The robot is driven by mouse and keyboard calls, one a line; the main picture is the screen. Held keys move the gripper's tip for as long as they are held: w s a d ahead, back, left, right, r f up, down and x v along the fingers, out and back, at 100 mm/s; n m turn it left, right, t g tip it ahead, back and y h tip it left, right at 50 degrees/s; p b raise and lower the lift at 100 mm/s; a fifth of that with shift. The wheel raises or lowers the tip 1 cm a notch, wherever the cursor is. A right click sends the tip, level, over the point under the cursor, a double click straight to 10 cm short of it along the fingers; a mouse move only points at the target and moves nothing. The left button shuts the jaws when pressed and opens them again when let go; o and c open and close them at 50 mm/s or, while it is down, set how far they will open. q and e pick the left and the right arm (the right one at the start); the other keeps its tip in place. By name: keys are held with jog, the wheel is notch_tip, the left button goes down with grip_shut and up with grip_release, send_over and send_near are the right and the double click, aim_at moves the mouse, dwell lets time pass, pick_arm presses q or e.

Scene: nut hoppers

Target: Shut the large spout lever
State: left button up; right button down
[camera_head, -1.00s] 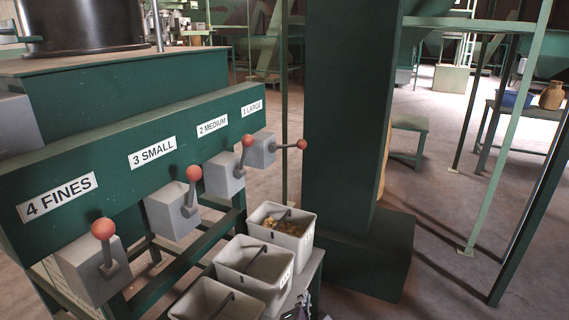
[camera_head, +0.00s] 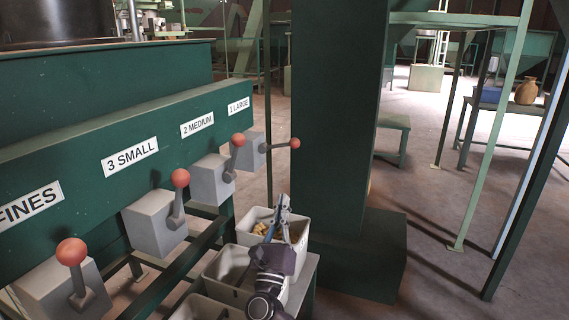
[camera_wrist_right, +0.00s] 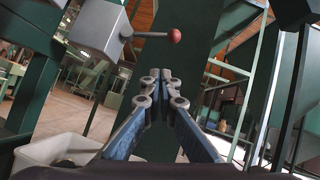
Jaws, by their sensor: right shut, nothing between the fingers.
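The large spout lever (camera_head: 280,144), a grey rod with a red ball, sticks out sideways to the right from its grey spout box (camera_head: 254,149) under the "1 LARGE" label (camera_head: 238,106). In the right wrist view the lever's red ball (camera_wrist_right: 174,36) shows above and a little right of the fingertips, with its rod nearly level. My right gripper (camera_head: 283,202) is shut and empty. It is over the bins, below the lever and apart from it; its fingers (camera_wrist_right: 163,82) meet in the wrist view. My left gripper is not in view.
The medium (camera_head: 237,140), small (camera_head: 180,179) and fines (camera_head: 71,252) levers stand upright with red balls on top. A white bin with nuts (camera_head: 250,238) stands under the large spout. A thick green post (camera_head: 335,110) rises close to the right of the lever.

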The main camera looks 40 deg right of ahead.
aim_at(280, 146)
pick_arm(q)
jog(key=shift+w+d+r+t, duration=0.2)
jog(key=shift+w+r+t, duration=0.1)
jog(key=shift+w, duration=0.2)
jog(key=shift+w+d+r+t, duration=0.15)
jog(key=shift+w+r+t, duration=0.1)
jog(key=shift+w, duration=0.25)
pick_arm(e)
jog(key=a+r+x, duration=0.1)
jog(key=r+x, duration=0.1)
jog(key=x, duration=1)
jog(key=shift+w+r, duration=0.15)
jog(key=shift+r, duration=0.2)
